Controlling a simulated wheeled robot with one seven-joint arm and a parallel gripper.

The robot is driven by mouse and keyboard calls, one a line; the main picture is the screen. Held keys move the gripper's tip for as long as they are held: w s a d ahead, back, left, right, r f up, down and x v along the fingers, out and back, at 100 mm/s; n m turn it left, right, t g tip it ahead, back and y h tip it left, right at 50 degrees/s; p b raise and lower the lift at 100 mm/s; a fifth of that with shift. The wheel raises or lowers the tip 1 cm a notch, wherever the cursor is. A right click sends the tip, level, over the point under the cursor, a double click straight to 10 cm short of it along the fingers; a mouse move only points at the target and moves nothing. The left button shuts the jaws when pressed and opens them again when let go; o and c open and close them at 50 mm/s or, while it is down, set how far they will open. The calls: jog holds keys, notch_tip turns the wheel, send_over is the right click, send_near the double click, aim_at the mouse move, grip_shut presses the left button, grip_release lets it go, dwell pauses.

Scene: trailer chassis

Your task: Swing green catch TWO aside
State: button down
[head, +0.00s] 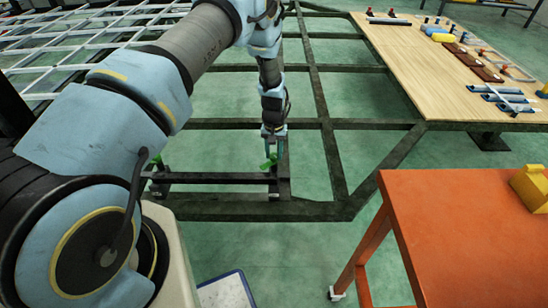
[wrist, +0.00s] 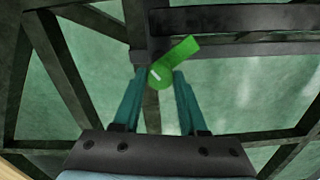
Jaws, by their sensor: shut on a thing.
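A green catch (head: 268,163) sits on the dark chassis frame, directly under my gripper (head: 275,148). In the wrist view my gripper (wrist: 160,82) is shut on this green catch (wrist: 176,58), with a teal finger on either side of its rounded end. The catch's flat tab points up and to the right in the wrist view. It carries a small white mark, and I cannot read a number on it. A second green catch (head: 154,161) sits further left on the same frame, partly hidden by my arm.
Dark chassis rails (head: 325,124) cross around the gripper, with open floor between them. A wooden deck (head: 405,65) holding tools and parts lies at right. An orange table (head: 455,215) with a yellow block (head: 530,188) stands front right. A tray (head: 226,290) lies below.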

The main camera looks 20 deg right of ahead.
aim_at(274, 155)
jog(key=m+b, duration=0.2)
jog(key=m, duration=0.1)
jog(key=shift+f+m, duration=0.1)
jog(key=shift+m, duration=0.3)
jog(key=shift+m+b, duration=0.6)
jog(key=shift+m, duration=1.1)
jog(key=shift+c, duration=2.2)
grip_release()
jog(key=shift+r, duration=0.2)
notch_tip(274, 155, up, 11)
jog(key=b, duration=0.1)
jog(key=shift+f, duration=0.2)
